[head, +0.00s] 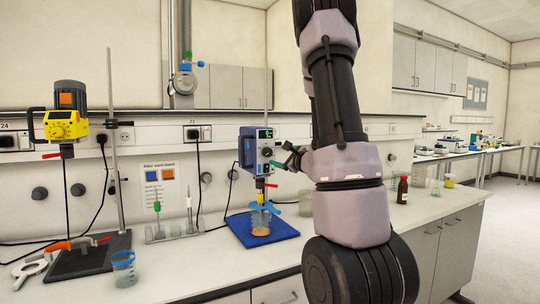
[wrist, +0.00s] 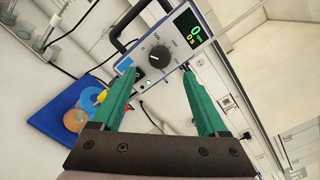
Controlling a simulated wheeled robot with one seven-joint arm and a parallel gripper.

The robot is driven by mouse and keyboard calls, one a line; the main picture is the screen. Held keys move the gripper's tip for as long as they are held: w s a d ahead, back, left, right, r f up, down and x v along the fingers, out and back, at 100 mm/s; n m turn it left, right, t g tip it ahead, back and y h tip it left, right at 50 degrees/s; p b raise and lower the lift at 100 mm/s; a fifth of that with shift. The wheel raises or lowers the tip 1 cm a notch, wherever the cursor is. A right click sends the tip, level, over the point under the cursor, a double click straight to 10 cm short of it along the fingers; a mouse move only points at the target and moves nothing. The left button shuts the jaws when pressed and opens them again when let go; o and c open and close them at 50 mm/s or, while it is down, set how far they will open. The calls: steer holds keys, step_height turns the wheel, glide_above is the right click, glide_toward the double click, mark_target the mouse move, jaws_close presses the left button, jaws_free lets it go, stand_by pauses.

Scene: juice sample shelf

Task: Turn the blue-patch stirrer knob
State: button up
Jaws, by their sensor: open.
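The blue-and-grey stirrer (head: 247,152) hangs on a stand over a blue base, with a beaker (head: 260,218) of orange liquid below it. In the wrist view its front panel shows a dark round knob (wrist: 160,57) with a white pointer mark, a blue patch (wrist: 124,66) and a lit display (wrist: 186,27) reading 0. My gripper (wrist: 161,76) is open, its green fingers pointing at the panel. The knob shows between the fingertips, slightly beyond them; I see no contact. In the head view my gripper (head: 283,158) is just right of the stirrer's front.
A yellow stirrer (head: 62,125) with an orange patch stands at the left. A rack (head: 175,232) with tubes is between the stirrers. A brown bottle (head: 402,190) stands right of my arm. The front counter (head: 190,268) has clear room.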

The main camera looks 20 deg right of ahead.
mark_target(269, 152)
steer(key=w, duration=0.6)
steer(key=shift+w+a, duration=0.3)
steer(key=shift+w, duration=0.1)
jaws_close()
